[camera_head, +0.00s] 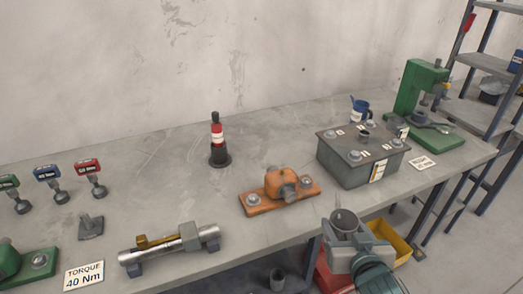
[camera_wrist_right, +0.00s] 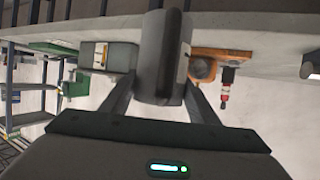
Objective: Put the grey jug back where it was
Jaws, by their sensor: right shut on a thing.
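The grey jug (camera_head: 345,220) is in the lower right of the head view, in front of the bench's front edge. My right gripper (camera_head: 349,240) is shut on it, and its arm comes in from the bottom right. In the right wrist view the jug (camera_wrist_right: 160,55) fills the middle, between the two fingers of the gripper (camera_wrist_right: 158,92). It appears upright in the head view. Its underside and far side are hidden there. My left gripper is not in view.
A yellow bin (camera_head: 395,240) stands below.

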